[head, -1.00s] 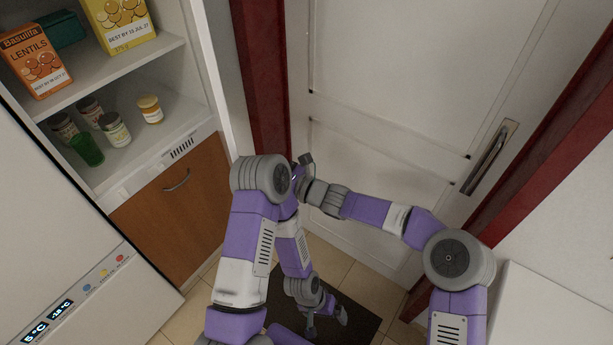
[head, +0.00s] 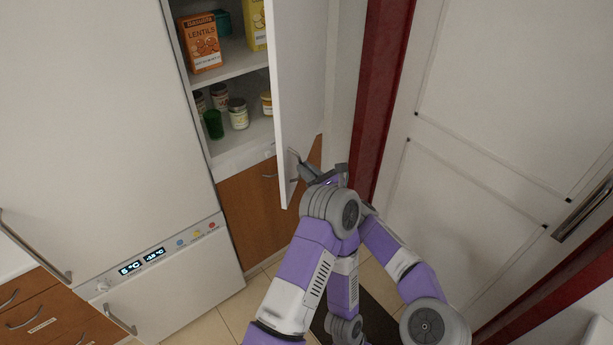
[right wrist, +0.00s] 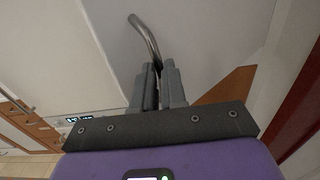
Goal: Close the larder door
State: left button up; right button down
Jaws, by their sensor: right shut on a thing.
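The larder door (head: 300,80) is white and stands partly open, in front of the right part of the larder shelves (head: 245,135). Its bent metal handle (head: 292,158) is on the near edge, low on the door; in the right wrist view the handle (right wrist: 148,38) rises from between the fingers. My right gripper (head: 310,171) is shut on this handle, as the right wrist view of the gripper (right wrist: 158,80) also shows. My left arm's elbow is in front, with its forearm hanging down; the left gripper is not visible.
A lentils box (head: 202,43), jars (head: 238,113) and a green cup (head: 213,124) stand inside on the shelves. A white fridge (head: 120,110) adjoins on the left. A red door frame (head: 380,90) and white room door (head: 490,110) are on the right.

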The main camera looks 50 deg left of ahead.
jog(key=shift+s+a+f, duration=0.25)
jog(key=shift+s+f, duration=0.05)
jog(key=shift+s, duration=0.25)
jog(key=c, duration=1.4)
grip_release()
jog(key=shift+d, duration=0.1)
jog(key=shift+o, duration=1.1)
jog(key=shift+s+d+r, duration=0.1)
jog(key=shift+r, duration=0.15)
jog(key=shift+w+d, duration=0.1)
jog(key=shift+w, duration=0.2)
jog(key=s+d+b, duration=0.1)
jog(key=d+b, duration=0.2)
jog(key=d, duration=0.4)
jog(key=shift+d+b, duration=0.15)
jog(key=shift+b, duration=0.25)
